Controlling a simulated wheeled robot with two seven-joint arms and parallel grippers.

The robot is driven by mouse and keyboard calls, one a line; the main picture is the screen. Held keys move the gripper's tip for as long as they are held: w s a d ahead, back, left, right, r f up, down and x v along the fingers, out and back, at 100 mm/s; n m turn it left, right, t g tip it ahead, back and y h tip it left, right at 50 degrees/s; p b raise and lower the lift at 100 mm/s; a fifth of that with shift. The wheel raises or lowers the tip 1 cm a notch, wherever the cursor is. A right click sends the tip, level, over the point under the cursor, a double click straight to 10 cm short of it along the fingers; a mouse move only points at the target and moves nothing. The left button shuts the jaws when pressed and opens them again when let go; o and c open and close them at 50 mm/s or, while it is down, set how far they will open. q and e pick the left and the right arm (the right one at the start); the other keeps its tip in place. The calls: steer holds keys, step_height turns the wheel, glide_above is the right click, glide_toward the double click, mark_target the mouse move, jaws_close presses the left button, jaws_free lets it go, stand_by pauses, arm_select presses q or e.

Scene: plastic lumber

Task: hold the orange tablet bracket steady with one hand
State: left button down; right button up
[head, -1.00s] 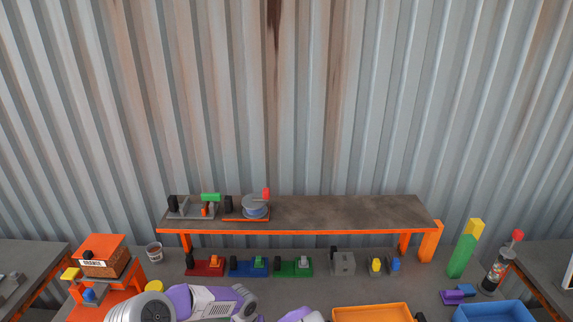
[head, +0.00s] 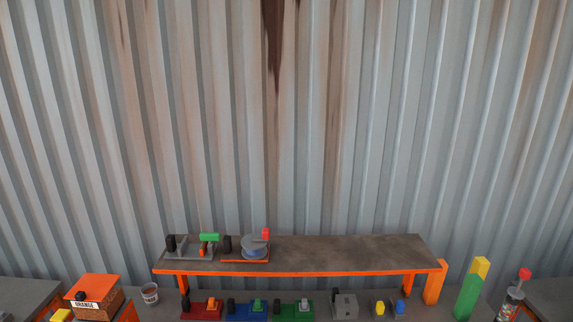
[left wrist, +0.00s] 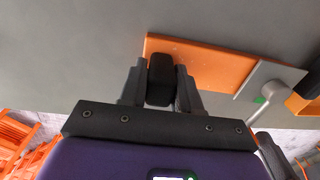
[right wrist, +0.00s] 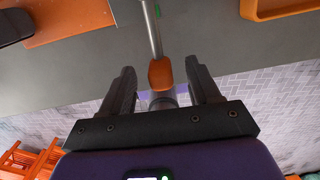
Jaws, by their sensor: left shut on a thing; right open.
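In the left wrist view, the orange bracket's flat plate (left wrist: 215,62) lies on the grey table. A black block (left wrist: 160,80) stands at its left end. My left gripper (left wrist: 160,85) is shut on this block, a finger on each side. A grey square piece with a rod (left wrist: 268,84) overlaps the plate's right part. In the right wrist view, the orange plate (right wrist: 70,18) shows at the top left. My right gripper (right wrist: 160,80) is open, and a grey rod with an orange end (right wrist: 160,72) reaches between its fingers; I cannot tell if they touch. The head view shows neither gripper.
In the head view, a raised shelf (head: 340,254) with orange legs carries small fixtures at its left. Coloured fixtures (head: 293,309) stand in a row below it. A box marked ORANGE (head: 97,301) is at the left. An orange tray (right wrist: 262,12) shows in the right wrist view.

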steer(key=shift+r, duration=3.5)
arm_select(q)
steer(key=c, duration=0.7)
jaws_free()
steer(key=shift+r, duration=0.15)
steer(key=r, duration=1.1)
steer(key=shift+a+r, duration=0.3)
step_height(320, 180, up, 7)
steer(key=p, duration=0.5)
steer(key=shift+f+p, duration=0.2)
steer(key=shift+p, duration=0.2)
arm_select(e)
step_height(320, 180, up, 6)
steer(key=shift+f, duration=0.1)
